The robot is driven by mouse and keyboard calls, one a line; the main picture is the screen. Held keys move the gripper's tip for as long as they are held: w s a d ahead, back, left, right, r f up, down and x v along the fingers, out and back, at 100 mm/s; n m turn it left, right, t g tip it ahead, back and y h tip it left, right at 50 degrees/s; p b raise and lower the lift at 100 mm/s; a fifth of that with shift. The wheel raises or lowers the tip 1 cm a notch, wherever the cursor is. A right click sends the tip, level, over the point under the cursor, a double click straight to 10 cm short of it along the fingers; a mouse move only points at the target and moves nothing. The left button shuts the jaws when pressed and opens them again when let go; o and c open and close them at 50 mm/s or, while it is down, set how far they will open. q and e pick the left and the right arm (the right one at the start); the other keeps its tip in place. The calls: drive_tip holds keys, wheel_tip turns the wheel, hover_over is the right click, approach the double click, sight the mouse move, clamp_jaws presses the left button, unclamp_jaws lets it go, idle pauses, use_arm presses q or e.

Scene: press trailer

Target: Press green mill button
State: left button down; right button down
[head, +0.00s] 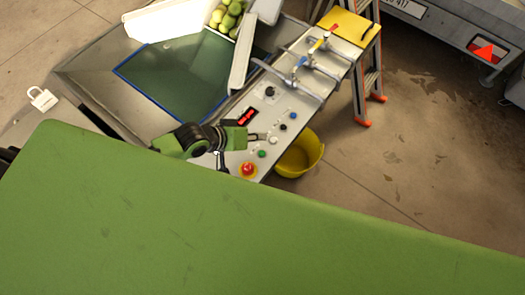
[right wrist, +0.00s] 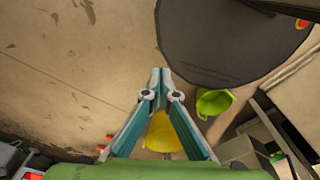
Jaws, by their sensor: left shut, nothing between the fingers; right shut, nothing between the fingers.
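The control panel (head: 290,75) runs diagonally through the middle of the head view. Its green button (head: 262,153) sits near the lower end, between a white button (head: 273,140) and a red emergency stop (head: 248,169) on a yellow base. My left gripper (head: 261,136) is shut and empty over the panel. Its tips are just above the green button in the picture and beside the white one; I cannot tell their height. My right gripper (right wrist: 157,72) shows in the right wrist view, shut and empty, away from the panel.
A yellow bucket (head: 308,158) stands on the floor beside the panel. Pipes with valves (head: 298,66) cross the panel's upper part. A stepladder (head: 368,75) stands beyond. A large green surface (head: 250,230) hides the foreground. A dark round shape (right wrist: 225,38) fills the right wrist view's upper right.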

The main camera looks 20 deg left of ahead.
use_arm(q)
drive_tip(key=b, duration=0.8)
hover_over(260, 154)
wheel_tip(260, 154, down, 8)
drive_tip(key=shift+r, duration=0.15)
drive_tip(key=shift+f, duration=0.6)
drive_tip(key=shift+f, duration=0.1)
idle(0.3)
drive_tip(key=shift+f, duration=0.3)
